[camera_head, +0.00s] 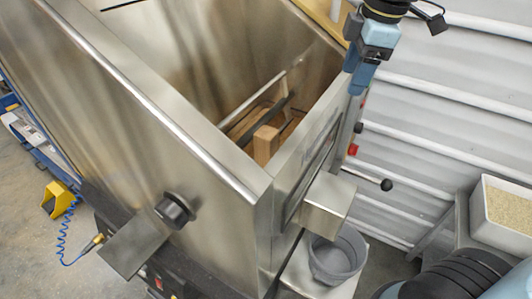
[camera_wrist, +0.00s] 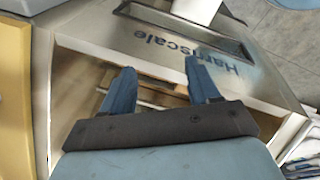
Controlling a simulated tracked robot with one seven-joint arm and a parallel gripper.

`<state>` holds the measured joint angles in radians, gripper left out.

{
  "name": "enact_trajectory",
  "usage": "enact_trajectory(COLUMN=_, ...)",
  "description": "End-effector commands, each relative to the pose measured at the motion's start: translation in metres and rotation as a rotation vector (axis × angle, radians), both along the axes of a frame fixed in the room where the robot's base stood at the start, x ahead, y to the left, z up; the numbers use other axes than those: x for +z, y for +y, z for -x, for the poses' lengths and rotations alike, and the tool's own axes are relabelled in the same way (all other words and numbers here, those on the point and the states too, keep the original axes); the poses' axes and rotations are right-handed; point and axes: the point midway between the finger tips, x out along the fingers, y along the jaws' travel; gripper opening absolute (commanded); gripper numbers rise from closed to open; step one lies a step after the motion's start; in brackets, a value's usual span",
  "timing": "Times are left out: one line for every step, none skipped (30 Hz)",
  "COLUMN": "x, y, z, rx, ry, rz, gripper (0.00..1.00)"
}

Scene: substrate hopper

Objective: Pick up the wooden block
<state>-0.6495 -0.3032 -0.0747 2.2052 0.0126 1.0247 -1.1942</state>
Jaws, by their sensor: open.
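A wooden block (camera_head: 265,143) stands low inside the steel hopper (camera_head: 150,95), near its right end wall, in the head view. My gripper (camera_head: 356,82) is at the upper right, high by the hopper's right-hand rim and apart from the block. In the wrist view, the two blue fingers of my gripper (camera_wrist: 160,72) are spread with nothing held between them. Brown wood (camera_wrist: 160,97) shows below and between the fingers, partly hidden by the gripper body. I cannot tell there whether it is the block or other wood.
A dark bar (camera_head: 270,117) and other wooden pieces lie around the block. The hopper's steel walls rise around it. A grey bucket (camera_head: 337,256) sits below the outlet box (camera_head: 327,204). A white bin of grain (camera_head: 508,212) stands at right, and a ribbed wall (camera_head: 450,100) is behind.

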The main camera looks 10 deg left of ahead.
Motion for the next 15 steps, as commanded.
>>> enact_trajectory(x=-0.003, y=0.02, z=0.0, rx=0.111, ry=0.007, rz=0.021, gripper=0.61)
enact_trajectory(x=-0.005, y=0.03, z=0.001, rx=0.176, ry=0.008, rz=0.034, gripper=0.61)
enact_trajectory(x=-0.007, y=0.044, z=0.002, rx=0.264, ry=0.012, rz=0.05, gripper=0.61)
enact_trajectory(x=-0.008, y=0.054, z=0.003, rx=0.331, ry=0.014, rz=0.063, gripper=0.61)
enact_trajectory(x=-0.01, y=0.064, z=0.005, rx=0.395, ry=0.015, rz=0.073, gripper=0.61)
enact_trajectory(x=-0.013, y=0.078, z=0.007, rx=0.48, ry=0.018, rz=0.088, gripper=0.61)
enact_trajectory(x=-0.014, y=0.088, z=0.009, rx=0.541, ry=0.018, rz=0.097, gripper=0.61)
enact_trajectory(x=-0.016, y=0.097, z=0.011, rx=0.6, ry=0.02, rz=0.107, gripper=0.61)
enact_trajectory(x=-0.019, y=0.108, z=0.015, rx=0.673, ry=0.022, rz=0.119, gripper=0.61)
enact_trajectory(x=-0.021, y=0.116, z=0.017, rx=0.724, ry=0.024, rz=0.127, gripper=0.61)
enact_trajectory(x=-0.022, y=0.124, z=0.02, rx=0.772, ry=0.025, rz=0.134, gripper=0.61)
enact_trajectory(x=-0.028, y=0.133, z=0.025, rx=0.846, ry=0.036, rz=0.156, gripper=0.61)
enact_trajectory(x=-0.032, y=0.14, z=0.029, rx=0.894, ry=0.041, rz=0.169, gripper=0.61)
enact_trajectory(x=-0.035, y=0.145, z=0.032, rx=0.936, ry=0.046, rz=0.18, gripper=0.61)
enact_trajectory(x=-0.038, y=0.15, z=0.036, rx=0.984, ry=0.053, rz=0.192, gripper=0.61)
